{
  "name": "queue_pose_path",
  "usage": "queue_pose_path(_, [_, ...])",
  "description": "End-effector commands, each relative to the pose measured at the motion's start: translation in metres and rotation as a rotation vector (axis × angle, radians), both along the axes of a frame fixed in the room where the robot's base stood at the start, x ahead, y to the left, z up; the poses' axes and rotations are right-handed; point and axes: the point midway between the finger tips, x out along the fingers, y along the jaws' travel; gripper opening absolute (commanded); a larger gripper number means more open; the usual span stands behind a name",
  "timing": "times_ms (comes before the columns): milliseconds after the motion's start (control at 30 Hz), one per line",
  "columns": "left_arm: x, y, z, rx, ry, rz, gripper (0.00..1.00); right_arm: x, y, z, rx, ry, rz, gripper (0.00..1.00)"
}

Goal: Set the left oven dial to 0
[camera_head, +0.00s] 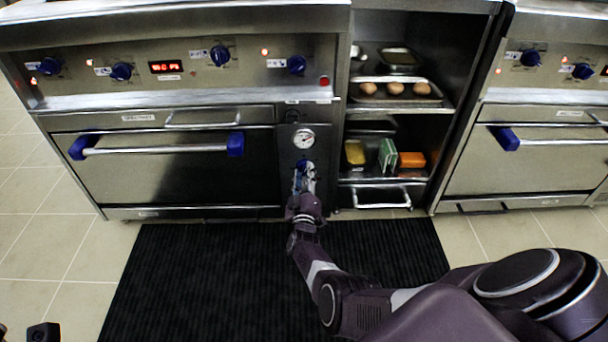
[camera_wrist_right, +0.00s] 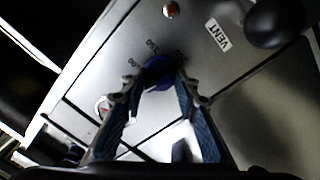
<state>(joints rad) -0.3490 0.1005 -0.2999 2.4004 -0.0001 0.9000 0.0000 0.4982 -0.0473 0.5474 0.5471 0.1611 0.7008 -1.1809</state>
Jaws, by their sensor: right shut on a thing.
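The left oven (camera_head: 165,165) has a narrow panel at its right side, with a round gauge (camera_head: 303,138) on it. Below the gauge is the blue oven dial (camera_head: 301,164), mostly hidden by my right gripper (camera_head: 303,178). In the right wrist view the blue dial (camera_wrist_right: 158,70) sits between the fingertips of the right gripper (camera_wrist_right: 155,85), which are shut on it from both sides. Printed numbers show around the dial, but its pointer is hidden, so I cannot tell its setting.
Several blue knobs, such as this one (camera_head: 219,55), line the panel above. The oven door has a long handle (camera_head: 160,149). Open shelves (camera_head: 365,104) with food stand to the right, then a second oven (camera_head: 540,160). A black mat (camera_head: 210,280) covers the floor in front.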

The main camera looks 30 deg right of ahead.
Motion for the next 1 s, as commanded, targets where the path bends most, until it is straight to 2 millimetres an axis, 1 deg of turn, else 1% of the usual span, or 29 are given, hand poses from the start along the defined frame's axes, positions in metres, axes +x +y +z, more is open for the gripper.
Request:
queue_pose_path(200, [0.0001, 0.0000, -0.0021, 0.000, 0.000, 0.000, 0.40, 0.0001, 0.0005, -0.0011, -0.111, 0.070, 0.001, 0.04])
queue_pose_path(400, [0.0001, -0.0001, -0.0028, -0.001, 0.001, 0.000, 0.40, 0.0000, 0.0004, -0.0011, -0.171, 0.108, 0.002, 0.04])
queue_pose_path(967, [0.0004, 0.0000, -0.0032, -0.001, 0.001, 0.000, 0.40, 0.0001, 0.0004, -0.0008, -0.202, 0.126, 0.002, 0.04])
queue_pose_path(1000, [0.0004, 0.0000, -0.0032, -0.001, 0.001, 0.000, 0.40, 0.0001, 0.0004, -0.0008, -0.202, 0.126, 0.002, 0.29])
